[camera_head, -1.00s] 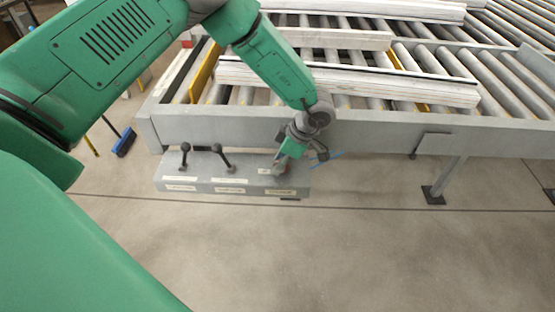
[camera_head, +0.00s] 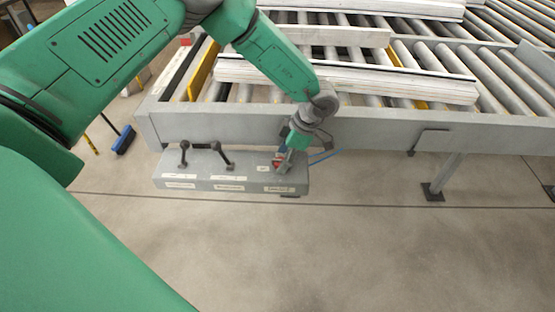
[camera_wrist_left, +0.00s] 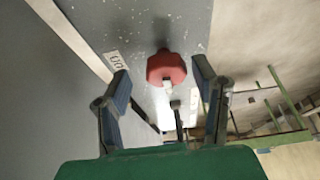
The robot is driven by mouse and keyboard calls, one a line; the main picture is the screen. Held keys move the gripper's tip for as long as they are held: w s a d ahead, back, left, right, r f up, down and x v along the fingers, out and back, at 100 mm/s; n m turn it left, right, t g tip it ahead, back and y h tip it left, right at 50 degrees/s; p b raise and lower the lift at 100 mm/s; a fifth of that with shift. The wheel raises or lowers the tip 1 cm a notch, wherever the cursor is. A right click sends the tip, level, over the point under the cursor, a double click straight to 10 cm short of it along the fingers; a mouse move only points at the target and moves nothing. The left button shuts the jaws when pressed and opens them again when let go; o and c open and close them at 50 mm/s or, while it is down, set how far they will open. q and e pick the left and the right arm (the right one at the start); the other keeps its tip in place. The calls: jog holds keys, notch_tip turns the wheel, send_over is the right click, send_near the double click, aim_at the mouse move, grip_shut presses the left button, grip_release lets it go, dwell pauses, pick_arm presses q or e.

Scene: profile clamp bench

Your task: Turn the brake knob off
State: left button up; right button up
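The red brake knob (camera_wrist_left: 166,68) sits on the grey control box, between and just beyond the fingertips in the left wrist view. In the head view a bit of the red knob (camera_head: 277,163) shows at the right end of the grey control box (camera_head: 205,184). My left gripper (camera_head: 284,160) is over that end of the box. In the left wrist view the fingers of my left gripper (camera_wrist_left: 160,80) are spread apart on both sides of the knob, with gaps to it. My right gripper is not in view.
Two black levers (camera_head: 184,152) (camera_head: 222,156) stand on the box left of the knob. A roller conveyor (camera_head: 380,128) with long pale profiles (camera_head: 350,82) lies behind the box. The floor in front is clear. A blue broom head (camera_head: 124,140) is at the left.

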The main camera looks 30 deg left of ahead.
pick_arm(q)
jog(key=shift+d+f, duration=0.15)
jog(key=shift+s, duration=0.15)
jog(key=v, duration=1.1)
jog(key=shift+w+r, duration=0.3)
